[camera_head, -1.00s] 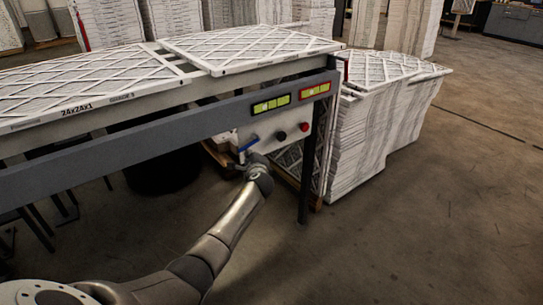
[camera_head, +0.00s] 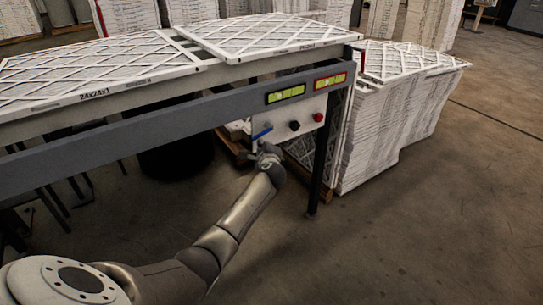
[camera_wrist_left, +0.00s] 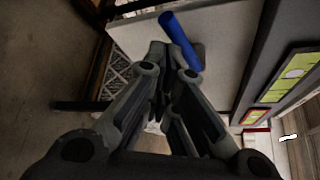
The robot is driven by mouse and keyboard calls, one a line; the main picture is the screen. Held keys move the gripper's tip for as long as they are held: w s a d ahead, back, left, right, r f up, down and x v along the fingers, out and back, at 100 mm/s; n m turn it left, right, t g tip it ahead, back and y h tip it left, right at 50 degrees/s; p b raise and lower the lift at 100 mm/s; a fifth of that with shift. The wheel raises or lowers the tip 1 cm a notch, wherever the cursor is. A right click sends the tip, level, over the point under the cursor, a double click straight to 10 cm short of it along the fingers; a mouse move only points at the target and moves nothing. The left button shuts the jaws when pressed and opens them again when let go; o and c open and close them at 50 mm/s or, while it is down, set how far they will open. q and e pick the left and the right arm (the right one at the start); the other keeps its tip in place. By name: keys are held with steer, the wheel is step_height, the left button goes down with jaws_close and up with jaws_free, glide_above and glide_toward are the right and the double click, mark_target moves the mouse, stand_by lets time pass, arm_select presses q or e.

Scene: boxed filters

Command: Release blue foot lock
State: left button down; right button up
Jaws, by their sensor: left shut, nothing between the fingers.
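A blue lever (camera_head: 262,133) sits on the white control panel (camera_head: 282,131) under the grey conveyor rail. It also shows in the left wrist view as a blue bar (camera_wrist_left: 181,41), slanting across the panel. In the head view the left gripper (camera_head: 266,148) is small and dark just below the lever. The lever's mount is partly hidden. My right gripper is not in view.
A black knob (camera_head: 294,126) and a red button (camera_head: 318,117) are on the panel, right of the lever. Framed filters (camera_head: 265,37) lie on the conveyor. A table leg (camera_head: 317,175) and a filter stack (camera_head: 385,125) stand to the right. The floor at front right is clear.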

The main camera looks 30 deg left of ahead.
arm_select(q)
steer(key=v, duration=1)
steer(key=shift+d, duration=0.2)
steer(key=shift+s+f, duration=0.1)
steer(key=shift+f, duration=0.05)
